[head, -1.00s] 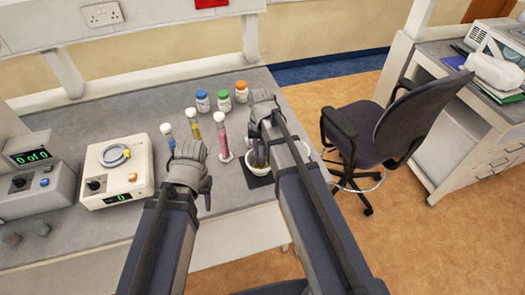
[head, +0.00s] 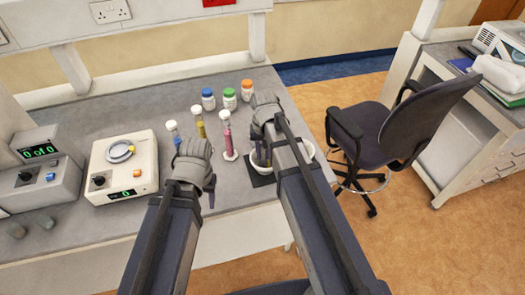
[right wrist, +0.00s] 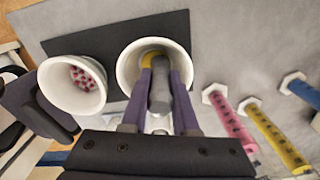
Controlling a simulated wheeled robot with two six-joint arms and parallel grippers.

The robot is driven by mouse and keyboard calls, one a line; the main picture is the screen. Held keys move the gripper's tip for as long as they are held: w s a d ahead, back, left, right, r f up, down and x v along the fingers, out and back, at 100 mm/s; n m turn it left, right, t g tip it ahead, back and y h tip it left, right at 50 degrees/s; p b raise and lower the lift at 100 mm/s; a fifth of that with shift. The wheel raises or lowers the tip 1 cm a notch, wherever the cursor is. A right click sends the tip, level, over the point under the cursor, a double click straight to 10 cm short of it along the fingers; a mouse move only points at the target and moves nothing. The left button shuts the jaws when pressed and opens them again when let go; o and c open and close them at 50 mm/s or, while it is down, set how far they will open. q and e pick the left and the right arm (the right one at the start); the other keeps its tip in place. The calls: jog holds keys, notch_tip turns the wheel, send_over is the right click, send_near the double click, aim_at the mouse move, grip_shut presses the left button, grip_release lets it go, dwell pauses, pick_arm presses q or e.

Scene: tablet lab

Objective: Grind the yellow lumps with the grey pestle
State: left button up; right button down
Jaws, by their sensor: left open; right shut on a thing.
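The grey pestle (right wrist: 160,97) stands in a white mortar in the right wrist view, its lower end among the yellow lumps (right wrist: 150,59). The mortar's rim (right wrist: 122,72) surrounds the pestle and my fingertips. My right gripper (right wrist: 162,78) is shut on the pestle. In the head view my right gripper (head: 262,158) is over the mortar (head: 254,162), partly hiding it. The yellow lumps are mostly covered by pestle and fingers. My left gripper (head: 210,198) is open and empty above the bench's front edge, left of the mortar; its fingers are mostly hidden.
A second white mortar (right wrist: 48,88) holds pink-red lumps (right wrist: 82,76) beside the first, on a dark mat (right wrist: 178,26). Blue, yellow and pink tubes (head: 227,140) stand left of the mortars. Capped bottles (head: 229,98) stand behind. A balance (head: 122,168) is at left, a chair (head: 385,135) at right.

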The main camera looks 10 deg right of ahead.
jog(key=shift+s+d, duration=0.15)
jog(key=shift+s+d, duration=0.1)
jog(key=shift+d, duration=0.2)
jog(key=shift+w+d, duration=0.3)
jog(key=shift+w, duration=0.5)
jog(key=shift+a, duration=0.45)
jog(key=shift+a, duration=0.1)
